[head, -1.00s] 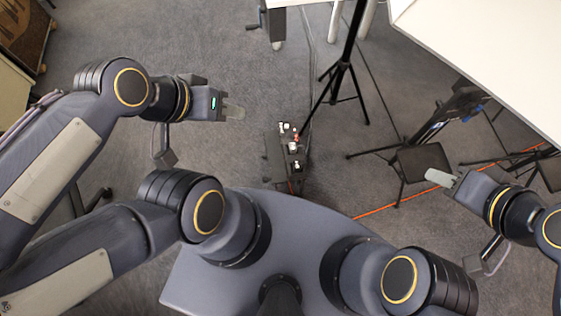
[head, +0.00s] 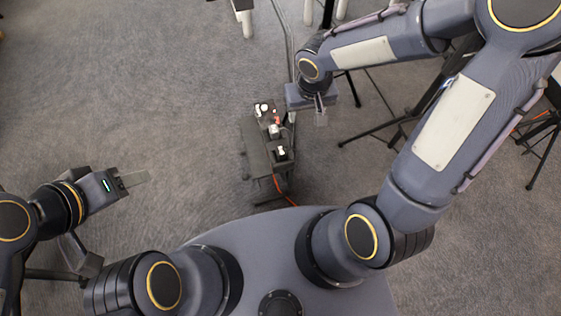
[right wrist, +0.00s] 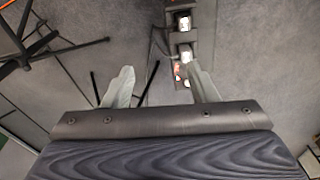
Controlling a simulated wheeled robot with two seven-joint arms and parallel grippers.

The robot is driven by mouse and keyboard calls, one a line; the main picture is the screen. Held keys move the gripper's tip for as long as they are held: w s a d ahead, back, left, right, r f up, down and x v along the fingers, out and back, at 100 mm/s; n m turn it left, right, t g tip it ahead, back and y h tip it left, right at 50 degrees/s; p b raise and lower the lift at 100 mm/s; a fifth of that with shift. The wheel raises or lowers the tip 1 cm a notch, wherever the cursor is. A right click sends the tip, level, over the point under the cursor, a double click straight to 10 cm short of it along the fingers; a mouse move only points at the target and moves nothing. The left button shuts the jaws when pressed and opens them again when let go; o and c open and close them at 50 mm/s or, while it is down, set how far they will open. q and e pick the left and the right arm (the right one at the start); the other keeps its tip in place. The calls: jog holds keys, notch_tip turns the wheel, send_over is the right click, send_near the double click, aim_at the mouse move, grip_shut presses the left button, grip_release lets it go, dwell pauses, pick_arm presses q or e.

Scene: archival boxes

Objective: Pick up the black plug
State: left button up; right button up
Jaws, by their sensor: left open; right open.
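A narrow dark bench (head: 256,150) stands on the carpet, with several small white, red and black items on top. A small black piece with a white part (head: 281,153) sits near its front end. The items are too small to tell for sure which is the black plug. My right gripper (head: 320,112) is open, just right of the bench's far end. In the right wrist view the open fingers (right wrist: 161,88) show, and the dark bench top (right wrist: 199,20) with small white-lit items lies beyond the right finger. My left gripper (head: 136,179) is open and empty, well left of the bench.
A black tripod stand (head: 372,135) stands on the floor to the right, partly hidden behind my right arm. An orange cable (head: 283,192) runs by the bench's front end. The grey carpet (head: 150,90) left of the bench is clear.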

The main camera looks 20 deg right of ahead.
jog(key=g+b, duration=0.1)
jog(key=b, duration=0.3)
send_over(281, 150)
jog(key=shift+n, duration=0.4)
notch_tip(281, 150, down, 14)
jog(key=shift+f, duration=0.2)
notch_tip(281, 150, down, 7)
jog(key=b, duration=0.2)
jog(key=shift+f+b, duration=0.15)
jog(key=shift+b, duration=0.15)
pick_arm(q)
notch_tip(281, 150, down, 8)
jog(key=shift+r, duration=0.1)
pick_arm(e)
jog(key=c, duration=1.1)
